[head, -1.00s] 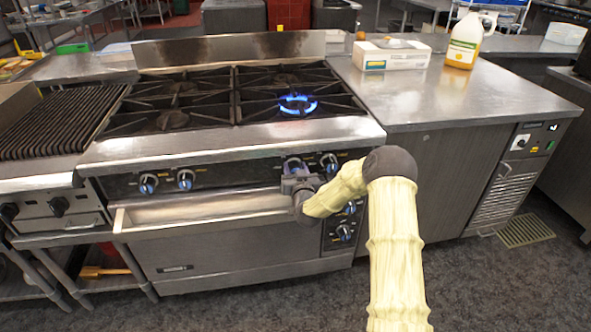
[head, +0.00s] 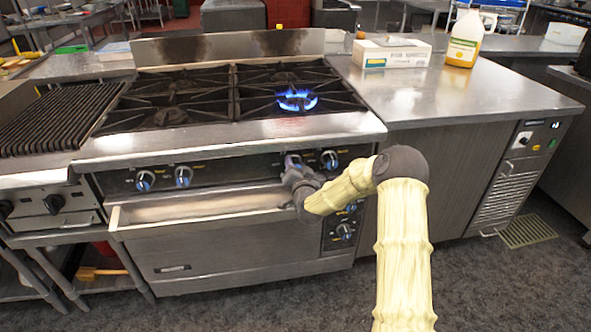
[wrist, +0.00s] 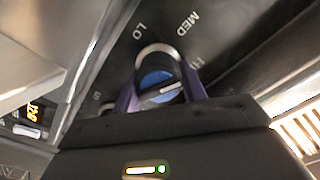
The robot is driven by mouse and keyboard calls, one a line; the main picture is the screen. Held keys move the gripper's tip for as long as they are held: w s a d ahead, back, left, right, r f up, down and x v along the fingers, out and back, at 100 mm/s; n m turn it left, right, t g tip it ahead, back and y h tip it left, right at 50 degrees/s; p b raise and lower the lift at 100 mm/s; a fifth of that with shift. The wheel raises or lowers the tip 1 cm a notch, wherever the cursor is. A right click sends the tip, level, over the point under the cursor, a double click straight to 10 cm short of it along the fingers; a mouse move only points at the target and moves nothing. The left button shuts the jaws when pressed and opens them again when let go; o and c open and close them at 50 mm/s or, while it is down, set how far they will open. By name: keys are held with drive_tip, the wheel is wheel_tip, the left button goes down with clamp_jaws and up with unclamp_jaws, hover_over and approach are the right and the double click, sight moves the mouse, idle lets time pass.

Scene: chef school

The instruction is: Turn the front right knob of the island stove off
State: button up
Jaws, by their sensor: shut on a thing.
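The island stove (head: 230,137) has a front panel with a row of knobs. A blue flame (head: 297,101) burns on its front right burner. My gripper (head: 292,168) is at the third knob from the left in that row. In the wrist view, my gripper (wrist: 160,80) has its purple fingers on both sides of this blue-faced knob (wrist: 157,87) and is shut on it. LO, MED and HI are printed around the knob. The rightmost knob of the row (head: 329,160) is free, just right of my gripper.
A projecting metal ledge (head: 200,206) lies just below the knobs. More knobs (head: 345,231) sit lower right, close to my arm. A ridged grill (head: 60,118) adjoins the stove at left. A steel counter (head: 450,98) at right holds a box and a jug.

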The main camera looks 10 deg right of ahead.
drive_tip(key=m+b, duration=0.1)
drive_tip(key=m, duration=0.4)
drive_tip(key=m+b, duration=0.1)
drive_tip(key=m, duration=0.1)
drive_tip(key=shift+d+f+b, duration=0.15)
drive_tip(key=shift+f+b, duration=0.15)
drive_tip(key=m+b, duration=0.1)
drive_tip(key=m, duration=0.5)
drive_tip(key=shift+f+b, duration=0.1)
drive_tip(key=shift+b, duration=0.25)
drive_tip(key=shift+m, duration=0.4)
drive_tip(key=o, duration=1)
drive_tip(key=shift+c, duration=0.2)
drive_tip(key=shift+s, duration=0.15)
drive_tip(key=shift+s, duration=0.65)
drive_tip(key=s+p, duration=0.1)
drive_tip(key=s, duration=1.5)
